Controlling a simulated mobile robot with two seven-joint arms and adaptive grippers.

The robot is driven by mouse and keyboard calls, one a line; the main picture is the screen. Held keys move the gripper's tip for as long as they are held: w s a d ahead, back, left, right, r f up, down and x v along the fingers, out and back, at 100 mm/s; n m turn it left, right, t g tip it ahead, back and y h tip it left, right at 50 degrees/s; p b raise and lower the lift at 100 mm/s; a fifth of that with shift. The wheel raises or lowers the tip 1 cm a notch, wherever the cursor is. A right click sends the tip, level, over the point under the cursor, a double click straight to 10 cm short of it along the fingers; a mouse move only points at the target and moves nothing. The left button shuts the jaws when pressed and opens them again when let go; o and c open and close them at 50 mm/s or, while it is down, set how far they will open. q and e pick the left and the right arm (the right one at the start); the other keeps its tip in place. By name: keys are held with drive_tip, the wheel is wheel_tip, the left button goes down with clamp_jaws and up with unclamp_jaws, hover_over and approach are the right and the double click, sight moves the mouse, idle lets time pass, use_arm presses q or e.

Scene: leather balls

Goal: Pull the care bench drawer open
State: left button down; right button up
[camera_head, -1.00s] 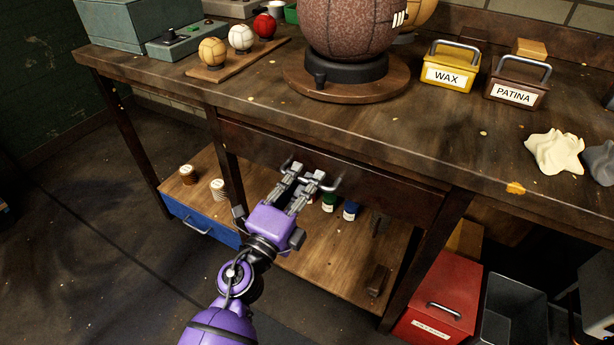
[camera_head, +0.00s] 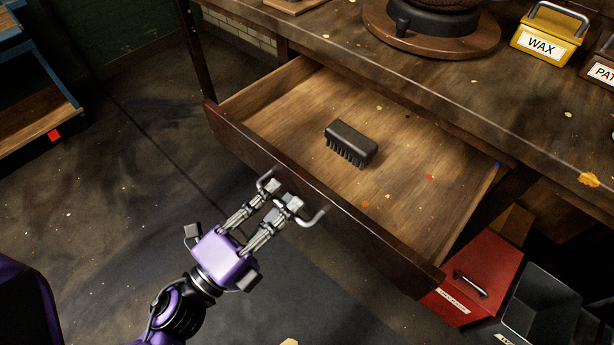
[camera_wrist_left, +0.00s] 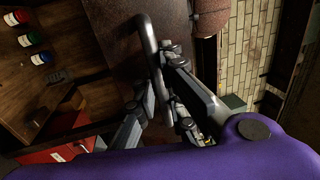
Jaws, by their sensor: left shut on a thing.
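The care bench drawer (camera_head: 285,172) is pulled well out from under the bench top (camera_head: 420,75), with its wooden inside showing. A black brush (camera_head: 350,143) lies in it, bristles toward the front. My left gripper (camera_head: 284,197) is shut on the metal drawer handle (camera_head: 314,217), at the middle of the drawer front. The handle (camera_wrist_left: 152,55) also shows between the fingers (camera_wrist_left: 160,90) in the left wrist view. My right gripper is not in view.
A red box (camera_head: 478,275) and a dark open bin (camera_head: 540,305) stand on the floor at the right, close to the drawer's right corner. A yellow WAX tin (camera_head: 545,45) stands on the bench. Floor at the left is clear.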

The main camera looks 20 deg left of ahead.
use_arm(q)
drive_tip(key=shift+r+v, duration=0.2)
drive_tip(key=shift+v, duration=0.7)
drive_tip(key=shift+r+v, duration=0.15)
drive_tip(key=shift+v, duration=0.8)
drive_tip(key=shift+r+v, duration=0.2)
drive_tip(key=shift+v, duration=0.7)
drive_tip(key=shift+s, duration=0.1)
drive_tip(key=c, duration=1.8)
unclamp_jaws()
drive_tip(key=v, duration=1.2)
